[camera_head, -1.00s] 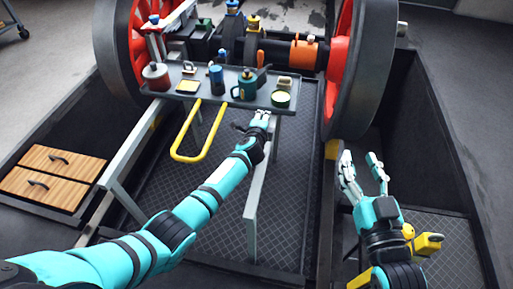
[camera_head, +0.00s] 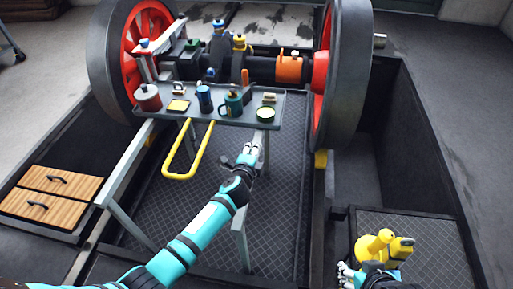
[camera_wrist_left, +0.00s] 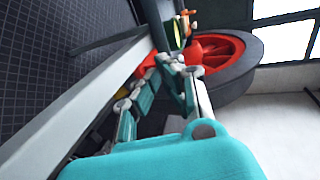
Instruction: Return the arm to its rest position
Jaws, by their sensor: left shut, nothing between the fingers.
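My left arm reaches in from the lower left of the head view. Its gripper (camera_head: 249,154) is shut and empty, just in front of and below the grey tray's (camera_head: 155,117) near edge, by a grey post. In the left wrist view the gripper (camera_wrist_left: 148,82) points toward a red wheel with a black rim. My right gripper (camera_head: 347,272) shows only in part at the bottom right edge; its fingers are mostly cut off or hidden, so its state cannot be told.
A wooden drawer unit (camera_head: 54,182) stands left. A yellow object (camera_head: 374,245) is near my right gripper.

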